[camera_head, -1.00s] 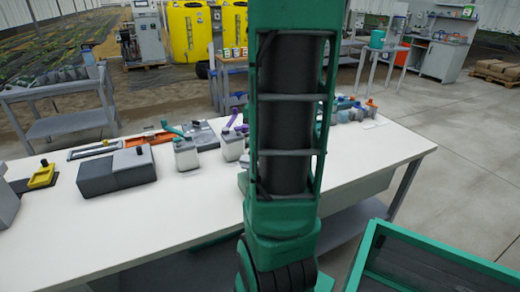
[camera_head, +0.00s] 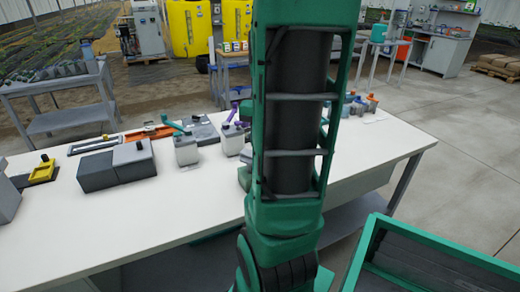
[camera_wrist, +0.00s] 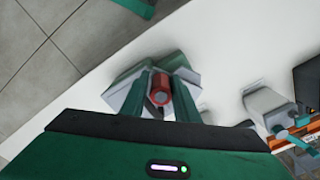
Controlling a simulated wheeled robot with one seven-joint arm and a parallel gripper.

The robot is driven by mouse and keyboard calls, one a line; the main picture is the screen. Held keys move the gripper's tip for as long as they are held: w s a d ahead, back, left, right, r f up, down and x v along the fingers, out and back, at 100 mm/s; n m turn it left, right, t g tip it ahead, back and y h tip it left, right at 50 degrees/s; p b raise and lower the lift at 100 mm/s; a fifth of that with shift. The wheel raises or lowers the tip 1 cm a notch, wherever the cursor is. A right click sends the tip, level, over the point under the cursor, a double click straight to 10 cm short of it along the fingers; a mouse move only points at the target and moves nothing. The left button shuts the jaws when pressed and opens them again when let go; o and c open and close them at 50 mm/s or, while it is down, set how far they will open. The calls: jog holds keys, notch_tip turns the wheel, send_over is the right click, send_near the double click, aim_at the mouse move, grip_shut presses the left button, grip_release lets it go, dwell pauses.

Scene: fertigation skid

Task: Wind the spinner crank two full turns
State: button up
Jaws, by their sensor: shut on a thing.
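In the wrist view, my gripper (camera_wrist: 160,98) is shut on a red round knob (camera_wrist: 160,86), which appears to be the grip of the spinner crank. The knob sits between the two green fingers. Pale grey and green surfaces show around the fingers, and I cannot tell which belong to the spinner. The rest of the crank and its angle are hidden. In the head view my own arm covers the gripper and the crank.
A white table (camera_head: 200,215) holds a grey box (camera_head: 117,165), a teal-handled container (camera_head: 185,150) and a purple-handled container (camera_head: 232,138). In the wrist view, a grey container (camera_wrist: 265,103) stands right of my gripper. A green-rimmed bin (camera_head: 440,240) is at the front right.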

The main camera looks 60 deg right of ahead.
jog(key=shift+w+a+r, duration=0.1)
jog(key=shift+w+a, duration=0.25)
jog(key=shift+a, duration=0.3)
jog(key=shift+w+a, duration=0.3)
jog(key=shift+a, duration=0.3)
jog(key=shift+c, duration=0.5)
jog(key=shift+w, duration=0.15)
jog(key=shift+w, duration=0.15)
jog(key=shift+w+a, duration=0.6)
jog(key=shift+w, duration=0.2)
jog(key=shift+w+a, duration=0.25)
jog(key=shift+w, duration=0.75)
